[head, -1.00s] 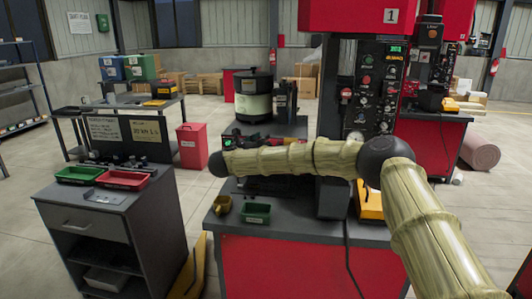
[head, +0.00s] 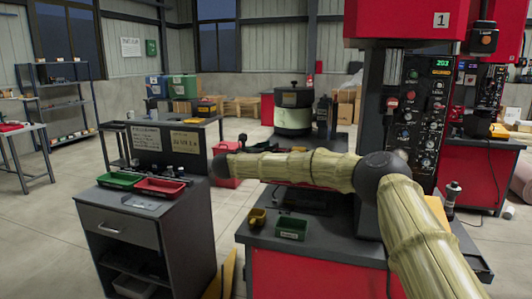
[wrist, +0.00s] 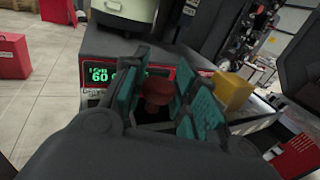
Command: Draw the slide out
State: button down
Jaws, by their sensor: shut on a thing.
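My gripper (wrist: 158,92) shows in the wrist view, its teal-padded fingers closed around a dark red knob (wrist: 156,88). The knob sits in front of the bowl feeder's base, beside a lit green display (wrist: 97,74). The pads cover the knob's sides, and whatever it is fixed to is hidden behind my gripper. I cannot make out the slide itself or how far out it is. In the head view my arm hides the gripper and the knob. The feeder's pale drum with a dark top (head: 293,112) stands beyond my arm.
A yellow block (wrist: 232,92) is close to the right of my fingers. A grey cabinet (head: 135,232) with green and red trays stands left. Floor between them is narrow.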

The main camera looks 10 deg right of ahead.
jog(key=shift+a, duration=0.2)
jog(key=c, duration=1.4)
grip_release()
jog(key=shift+c, duration=0.2)
jog(key=shift+o, duration=1.4)
jog(key=shift+w+a, duration=0.1)
jog(key=shift+a, duration=0.15)
jog(key=shift+d, duration=0.3)
jog(key=v, duration=1.2)
jog(key=shift+a, duration=0.1)
